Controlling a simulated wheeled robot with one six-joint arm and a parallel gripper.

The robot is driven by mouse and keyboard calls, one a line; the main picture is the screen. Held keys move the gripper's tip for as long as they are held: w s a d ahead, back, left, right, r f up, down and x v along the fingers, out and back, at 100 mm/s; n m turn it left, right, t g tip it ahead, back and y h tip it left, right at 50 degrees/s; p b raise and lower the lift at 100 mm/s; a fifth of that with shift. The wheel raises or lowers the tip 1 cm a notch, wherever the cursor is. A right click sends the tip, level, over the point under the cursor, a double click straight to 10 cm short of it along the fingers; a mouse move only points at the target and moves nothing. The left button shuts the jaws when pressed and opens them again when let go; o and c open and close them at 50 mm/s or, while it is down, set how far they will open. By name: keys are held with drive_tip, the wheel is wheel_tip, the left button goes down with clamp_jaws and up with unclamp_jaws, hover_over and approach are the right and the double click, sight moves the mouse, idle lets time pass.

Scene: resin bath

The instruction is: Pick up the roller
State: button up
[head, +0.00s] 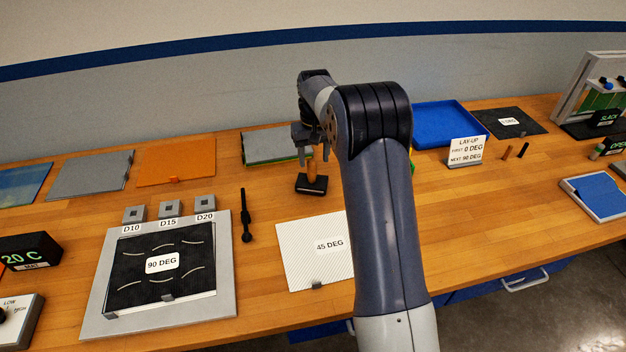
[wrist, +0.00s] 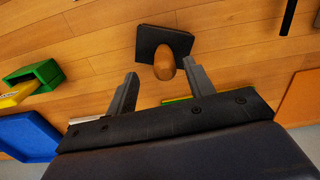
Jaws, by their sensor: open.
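A black block with an upright rounded wooden handle (head: 312,184) stands on the wooden bench. In the wrist view the wooden handle (wrist: 164,62) shows between and beyond the fingertips, apart from them. My gripper (head: 316,152) is open and empty, pointing down above this block; in the wrist view both fingers of my gripper (wrist: 160,74) are spread. A long thin black tool with thicker ends (head: 246,216) lies to the left; part of it shows at the wrist view's top right (wrist: 289,17). I cannot tell for certain which of these is the roller.
A white sheet marked 45 DEG (head: 295,250) lies in front, partly behind my arm. A grey plate (head: 226,300) holds a black sheet marked 90 DEG. A grey-green board (head: 265,147) lies behind, and a blue tray (head: 440,122) stands back right. Bare bench surrounds the block.

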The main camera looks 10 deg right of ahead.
sight(312, 170)
drive_tip(key=shift+w+a+f+p, duration=0.15)
drive_tip(key=shift+f+p, duration=0.3)
drive_tip(key=shift+f, duration=0.95)
drive_tip(key=shift+s+a+f+p, duration=0.15)
drive_tip(key=shift+f+p, duration=0.3)
drive_tip(key=shift+f, duration=0.95)
drive_tip(key=shift+w, duration=0.1)
drive_tip(key=shift+r, duration=0.1)
clamp_jaws()
